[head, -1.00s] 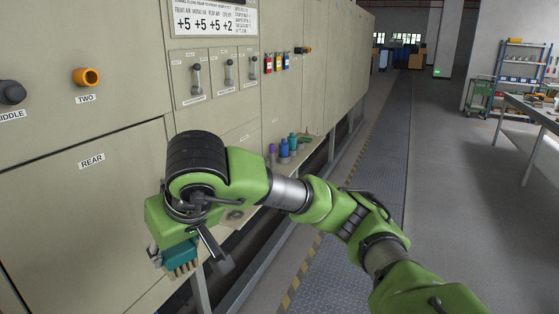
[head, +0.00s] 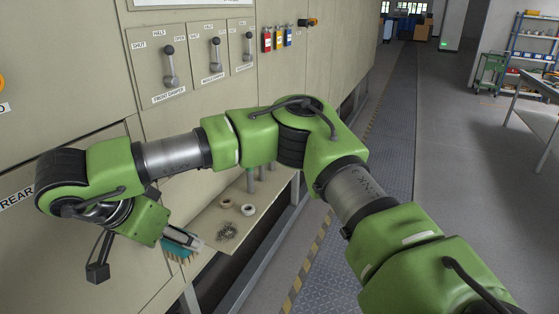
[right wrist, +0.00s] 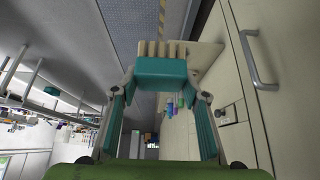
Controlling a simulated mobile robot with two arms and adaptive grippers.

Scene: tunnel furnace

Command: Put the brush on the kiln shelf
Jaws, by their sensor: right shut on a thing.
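The brush (head: 176,250) has a teal block and pale bristles, and only part of it shows at the end of my right gripper (head: 186,241) in the head view. The right wrist view shows the brush (right wrist: 161,71) across the fingertips, bristles away from the palm. My right gripper is shut on it. The kiln shelf (head: 262,194) is a beige ledge on the furnace side, just right of the gripper. The shelf (right wrist: 207,52) also shows beyond the brush in the wrist view. I cannot tell whether they touch. My left gripper is out of view.
Two pale rings (head: 248,210) and a small dark metal heap (head: 228,231) lie on the shelf. My right arm hides part of its far end. Furnace levers (head: 169,65) stand above. The walkway (head: 390,130) at right is clear.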

